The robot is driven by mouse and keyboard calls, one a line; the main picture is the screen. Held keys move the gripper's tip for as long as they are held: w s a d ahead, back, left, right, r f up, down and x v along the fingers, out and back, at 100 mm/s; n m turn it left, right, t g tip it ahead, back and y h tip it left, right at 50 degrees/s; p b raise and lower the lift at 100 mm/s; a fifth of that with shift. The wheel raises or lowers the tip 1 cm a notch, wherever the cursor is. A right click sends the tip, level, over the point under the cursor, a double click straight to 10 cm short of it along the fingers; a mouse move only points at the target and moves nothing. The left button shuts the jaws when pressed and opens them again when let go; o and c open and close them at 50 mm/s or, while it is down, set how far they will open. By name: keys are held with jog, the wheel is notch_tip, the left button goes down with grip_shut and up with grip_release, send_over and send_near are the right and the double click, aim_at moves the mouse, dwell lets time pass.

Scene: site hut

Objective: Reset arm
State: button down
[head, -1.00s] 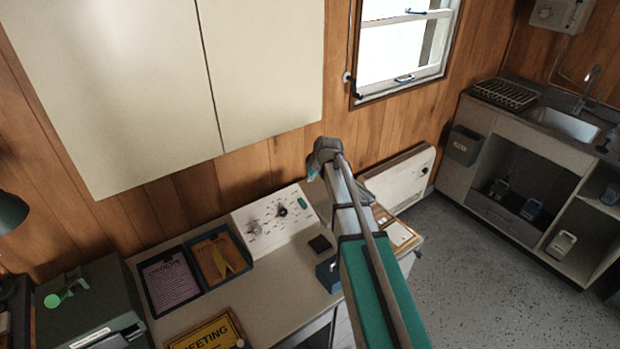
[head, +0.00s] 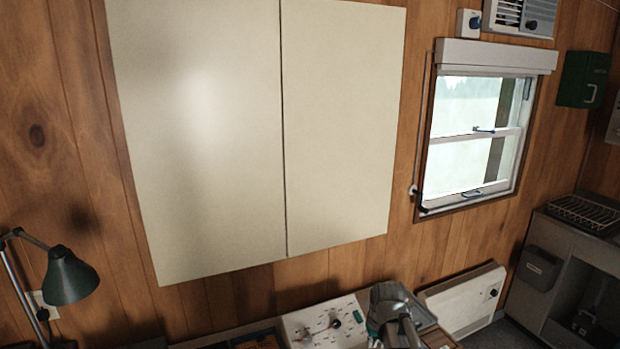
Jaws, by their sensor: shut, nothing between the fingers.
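Part of my arm (head: 390,312) shows as a grey joint at the bottom of the head view, right of centre. My gripper cannot be made out in this view. No fingers show, and the rest of the arm is cut off by the bottom edge.
A large cream two-door cupboard (head: 230,130) hangs on the wood-panelled wall. A green lamp (head: 70,277) stands at left. A white panel with knobs (head: 325,325) is beside my arm. A window (head: 470,130), heater (head: 465,302) and dish rack (head: 583,213) are at right.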

jog(key=s+m+g+h, duration=0.1)
jog(key=s, duration=0.9)
jog(key=shift+s+f+m+g, duration=0.15)
jog(key=shift+m+g, duration=0.25)
jog(key=shift+a, duration=0.1)
